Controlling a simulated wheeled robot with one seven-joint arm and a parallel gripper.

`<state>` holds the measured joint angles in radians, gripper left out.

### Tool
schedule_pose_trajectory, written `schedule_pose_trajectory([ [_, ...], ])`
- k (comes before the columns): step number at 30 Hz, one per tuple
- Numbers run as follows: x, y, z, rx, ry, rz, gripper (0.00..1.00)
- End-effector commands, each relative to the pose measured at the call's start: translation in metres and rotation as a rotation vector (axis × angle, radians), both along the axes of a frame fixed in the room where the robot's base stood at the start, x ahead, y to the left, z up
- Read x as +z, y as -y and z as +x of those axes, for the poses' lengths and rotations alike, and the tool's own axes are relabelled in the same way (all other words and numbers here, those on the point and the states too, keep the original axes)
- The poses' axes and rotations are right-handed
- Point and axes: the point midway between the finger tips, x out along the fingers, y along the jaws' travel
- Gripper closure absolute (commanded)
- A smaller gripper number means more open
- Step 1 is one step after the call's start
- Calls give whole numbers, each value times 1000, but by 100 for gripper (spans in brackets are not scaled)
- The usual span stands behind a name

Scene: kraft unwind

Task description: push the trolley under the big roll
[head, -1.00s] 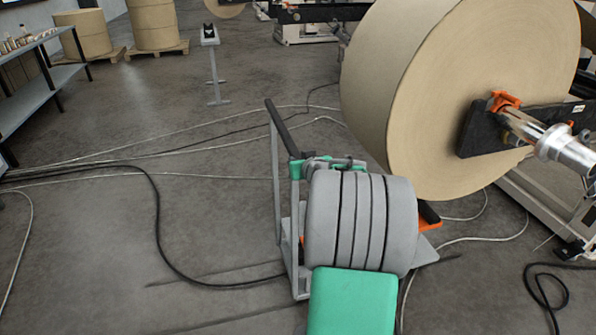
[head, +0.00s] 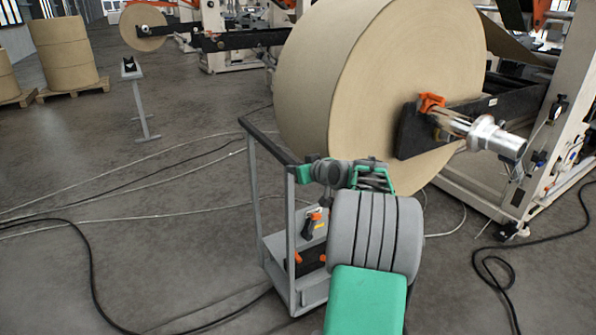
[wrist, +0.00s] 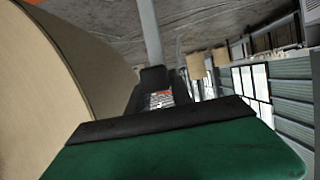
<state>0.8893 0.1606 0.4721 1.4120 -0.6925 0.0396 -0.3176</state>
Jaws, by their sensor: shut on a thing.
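The trolley (head: 249,190) is a grey upright frame with a black handle bar (head: 265,138) and a low flat deck (head: 313,291). It stands on the floor at the near side of the big roll (head: 385,85), a wide tan paper roll held up on a shaft. The handle overlaps the roll's lower left edge in the head view. My gripper (head: 302,173) is shut on the handle's near end. My arm hides the deck's right side and the floor under the roll. In the wrist view, the roll (wrist: 45,80) fills the left.
An orange-and-black device (head: 311,222) sits in the trolley. Cables (head: 80,262) cross the floor at left, and a black cable (head: 490,275) lies at right. The unwind machine's white frame (head: 500,195) stands right of the roll. A grey stand (head: 139,105) is at back left.

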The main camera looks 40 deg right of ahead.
Motion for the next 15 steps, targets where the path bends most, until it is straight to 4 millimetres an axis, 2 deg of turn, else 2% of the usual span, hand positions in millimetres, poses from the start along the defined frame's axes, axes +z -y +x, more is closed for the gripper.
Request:
schedule_pose_trajectory([
  [8, -1, 0, 1, -1, 0, 0, 100],
  [9, -1, -1, 1, 0, 1, -1, 71],
  [15, 0, 0, 1, 0, 2, -2, 54],
])
